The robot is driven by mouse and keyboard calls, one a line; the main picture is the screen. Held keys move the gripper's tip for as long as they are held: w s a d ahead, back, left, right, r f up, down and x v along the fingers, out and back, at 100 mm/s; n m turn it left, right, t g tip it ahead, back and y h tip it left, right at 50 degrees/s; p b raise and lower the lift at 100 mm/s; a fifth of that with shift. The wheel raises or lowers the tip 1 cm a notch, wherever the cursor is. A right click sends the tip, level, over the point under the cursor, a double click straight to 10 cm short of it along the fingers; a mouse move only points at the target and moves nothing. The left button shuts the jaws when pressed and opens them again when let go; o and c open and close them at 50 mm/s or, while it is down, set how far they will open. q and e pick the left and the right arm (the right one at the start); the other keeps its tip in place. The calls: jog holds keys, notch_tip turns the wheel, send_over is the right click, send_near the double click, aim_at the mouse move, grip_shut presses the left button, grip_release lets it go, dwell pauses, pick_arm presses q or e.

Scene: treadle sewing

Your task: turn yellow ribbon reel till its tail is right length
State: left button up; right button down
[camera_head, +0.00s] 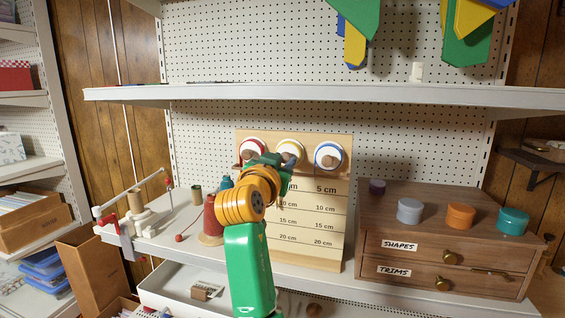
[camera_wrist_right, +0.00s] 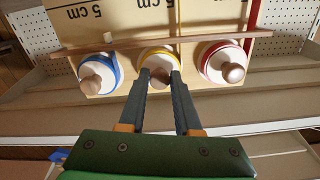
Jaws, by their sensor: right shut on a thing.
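The yellow ribbon reel (camera_head: 292,147) is the middle of three reels on an upright wooden board (camera_head: 345,200) marked from 5 cm to 20 cm. In the right wrist view the yellow-rimmed reel (camera_wrist_right: 147,55) faces me, with a wooden knob at its centre. My right gripper (camera_wrist_right: 160,77) is shut on that knob (camera_wrist_right: 160,73). A narrow yellow strip (camera_wrist_right: 179,18), apparently the tail, runs along the board from near the reel. Its end is out of that view, and my arm hides much of this area in the head view. My left gripper is not in view.
A red reel (camera_head: 252,145) and a blue reel (camera_head: 329,155) flank the yellow one closely. A wooden drawer unit (camera_head: 450,237) with several small round containers stands right of the board. Red thread cones (camera_head: 209,222) stand left. A shelf (camera_head: 320,95) runs above.

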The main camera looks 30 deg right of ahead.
jog(key=shift+r, duration=0.25)
jog(key=c, duration=0.7)
grip_release()
jog(key=shift+o, duration=0.3)
jog(key=shift+f, duration=0.15)
jog(key=shift+a+f, duration=0.1)
jog(key=b+v, duration=0.3)
jog(key=v, duration=0.4)
jog(key=shift+d, duration=0.25)
